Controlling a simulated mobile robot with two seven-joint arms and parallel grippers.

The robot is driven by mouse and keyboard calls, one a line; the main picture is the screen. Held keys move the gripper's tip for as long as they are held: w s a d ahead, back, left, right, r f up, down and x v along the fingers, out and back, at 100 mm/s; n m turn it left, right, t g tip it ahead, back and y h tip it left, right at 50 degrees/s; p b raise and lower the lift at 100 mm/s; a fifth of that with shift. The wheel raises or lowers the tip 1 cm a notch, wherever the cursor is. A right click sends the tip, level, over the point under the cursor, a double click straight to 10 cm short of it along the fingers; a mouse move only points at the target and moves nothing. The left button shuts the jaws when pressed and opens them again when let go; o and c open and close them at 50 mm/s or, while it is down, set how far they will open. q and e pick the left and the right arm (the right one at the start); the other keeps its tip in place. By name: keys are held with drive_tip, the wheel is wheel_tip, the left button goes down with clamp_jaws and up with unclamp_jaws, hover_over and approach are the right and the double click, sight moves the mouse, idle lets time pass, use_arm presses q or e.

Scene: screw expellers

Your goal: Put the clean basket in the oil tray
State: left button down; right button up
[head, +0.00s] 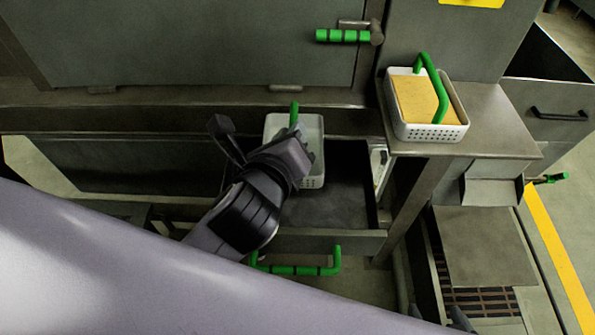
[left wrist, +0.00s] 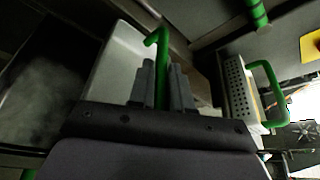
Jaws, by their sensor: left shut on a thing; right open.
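An empty-looking white basket (head: 311,127) with a green handle (head: 294,113) is at the open oil tray (head: 325,205), a dark drawer below the machine. My left gripper (head: 300,145) is shut on the basket's green handle and covers much of the basket. In the left wrist view the fingers (left wrist: 162,85) close around the green handle (left wrist: 160,45), with the white basket (left wrist: 115,62) behind. The basket is over the back part of the tray; I cannot tell whether it touches the floor. My right gripper is not clearly seen.
A second white basket (head: 432,132) with yellow contents and a green handle stands on a metal ledge (head: 500,118) at right. The tray front has a green handle (head: 300,270). A machine door with a green handle (head: 342,36) is above. The tray's front right floor is clear.

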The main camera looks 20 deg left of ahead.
use_arm(q)
drive_tip(key=w+f+b, duration=0.3)
drive_tip(key=w+f, duration=0.1)
drive_tip(key=f, duration=1)
drive_tip(key=shift+a+f+b, duration=0.1)
drive_tip(key=shift+f+b, duration=0.1)
drive_tip(key=shift+b, duration=0.1)
drive_tip(key=shift+f, duration=0.35)
drive_tip(key=shift+s+f, duration=0.1)
drive_tip(key=c, duration=1.1)
unclamp_jaws()
drive_tip(key=shift+o, duration=0.2)
